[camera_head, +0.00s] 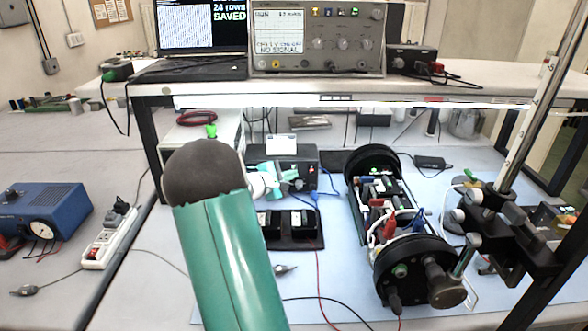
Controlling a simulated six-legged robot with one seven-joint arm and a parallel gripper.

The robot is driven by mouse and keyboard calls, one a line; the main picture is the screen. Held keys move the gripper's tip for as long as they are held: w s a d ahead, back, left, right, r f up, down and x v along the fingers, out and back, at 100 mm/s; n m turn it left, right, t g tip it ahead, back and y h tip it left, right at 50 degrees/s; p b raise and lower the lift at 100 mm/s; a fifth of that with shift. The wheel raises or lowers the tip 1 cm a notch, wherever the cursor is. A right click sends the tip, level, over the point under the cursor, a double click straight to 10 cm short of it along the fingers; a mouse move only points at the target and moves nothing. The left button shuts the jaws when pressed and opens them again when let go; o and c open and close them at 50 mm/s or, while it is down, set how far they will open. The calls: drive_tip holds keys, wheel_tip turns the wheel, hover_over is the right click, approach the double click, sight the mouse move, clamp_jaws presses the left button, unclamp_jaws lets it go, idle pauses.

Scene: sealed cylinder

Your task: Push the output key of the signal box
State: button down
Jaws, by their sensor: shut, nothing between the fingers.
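A dark box (304,157) stands under the shelf in the middle of the bench and may be the signal box; no label on it can be read. My gripper (297,183), small and teal, is shut in front of this box and covers part of its front. I cannot tell whether it touches the box. The output key cannot be made out. My green arm link hides the area to the lower left of the gripper.
An open cylinder (386,262) with black end caps and wired parts lies to the right. A black tray (291,243) lies nearer. A metal stand (527,123) rises at the right. On the shelf are a laptop (201,70) and an oscilloscope (318,66) reading "NO SIGNAL". Cables cross the mat.

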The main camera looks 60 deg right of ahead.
drive_tip(key=s+a, duration=0.1)
drive_tip(key=a, duration=0.2)
drive_tip(key=s+a, duration=0.1)
drive_tip(key=a, duration=0.1)
drive_tip(key=shift+s+a, duration=0.15)
drive_tip(key=shift+s, duration=0.15)
idle(0.6)
drive_tip(key=w+a+r+m+t+y, duration=0.1)
drive_tip(key=a+r+t+y, duration=0.1)
drive_tip(key=a, duration=0.8)
drive_tip(key=w+a+r+m+t+y, duration=0.1)
drive_tip(key=w+a+r+m+y, duration=0.15)
drive_tip(key=a, duration=0.75)
drive_tip(key=w+a+r+m+t+y, duration=0.1)
drive_tip(key=a+r+t+y, duration=0.15)
drive_tip(key=a, duration=0.65)
drive_tip(key=s+a+r+t+y, duration=0.1)
drive_tip(key=s+a+t+y, duration=0.1)
drive_tip(key=a, duration=1)
drive_tip(key=s+a+n+t+y, duration=0.1)
drive_tip(key=a+y, duration=0.4)
drive_tip(key=a, duration=0.7)
drive_tip(key=shift+s+a+r+t, duration=0.25)
drive_tip(key=shift+s+r+t, duration=0.15)
drive_tip(key=shift+s+t, duration=0.35)
drive_tip(key=shift+n, duration=0.25)
